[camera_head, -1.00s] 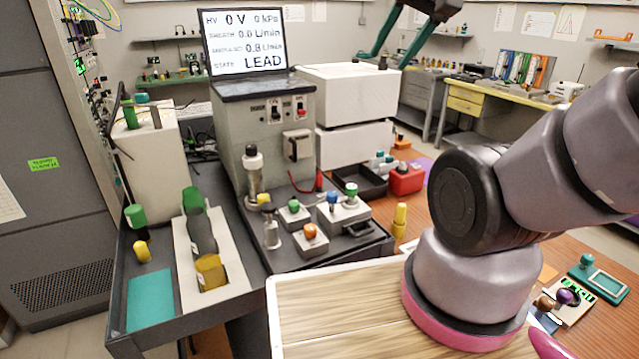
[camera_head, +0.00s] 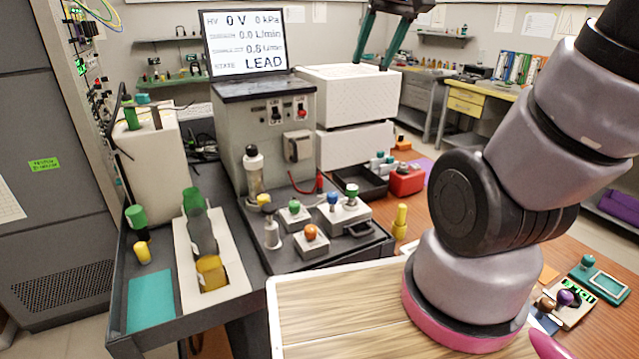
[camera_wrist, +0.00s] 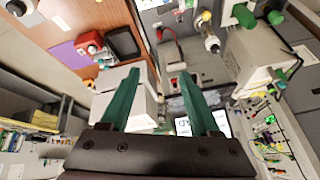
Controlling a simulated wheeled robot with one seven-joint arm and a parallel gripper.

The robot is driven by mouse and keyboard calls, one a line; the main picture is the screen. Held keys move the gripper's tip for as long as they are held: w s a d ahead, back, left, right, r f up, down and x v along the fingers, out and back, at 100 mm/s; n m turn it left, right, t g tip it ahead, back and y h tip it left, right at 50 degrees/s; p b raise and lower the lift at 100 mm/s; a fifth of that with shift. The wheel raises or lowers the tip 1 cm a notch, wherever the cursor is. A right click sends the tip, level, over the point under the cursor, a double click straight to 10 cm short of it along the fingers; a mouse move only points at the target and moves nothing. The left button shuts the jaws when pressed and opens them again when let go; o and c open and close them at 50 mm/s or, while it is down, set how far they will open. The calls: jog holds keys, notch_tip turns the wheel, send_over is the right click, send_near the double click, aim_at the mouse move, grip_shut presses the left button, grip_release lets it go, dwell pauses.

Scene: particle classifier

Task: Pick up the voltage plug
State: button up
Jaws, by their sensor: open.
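My gripper (camera_head: 374,62) is at the top of the head view, above the white boxes, with its two green fingers apart and pointing down. In the wrist view the gripper (camera_wrist: 158,78) is open with nothing between its fingers. A small red plug-like piece with a red lead (camera_head: 320,181) stands at the front base of the grey control cabinet (camera_head: 262,140). A red lead also shows in the wrist view (camera_wrist: 160,34), beyond the fingertips. I cannot tell for sure that it is the voltage plug. The gripper is well apart from it.
Two stacked white boxes (camera_head: 350,95) stand right of the cabinet. Knobbed blocks, including one with an orange knob (camera_head: 311,233), crowd the dark bench. A red box (camera_head: 406,180) and a black tray (camera_head: 362,180) lie behind. A lit screen (camera_head: 244,45) tops the cabinet.

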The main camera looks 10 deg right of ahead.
jog(key=w+a+f+n+g, duration=0.15)
jog(key=w+f+n, duration=0.35)
jog(key=w, duration=0.6)
jog(key=n+g+h, duration=0.1)
jog(key=n+g, duration=0.3)
jog(key=n, duration=0.4)
send_over(319, 175)
jog(key=f, duration=3)
jog(key=shift+s, duration=0.25)
jog(key=shift+w+f, duration=0.2)
jog(key=shift+f, duration=2.95)
grip_shut()
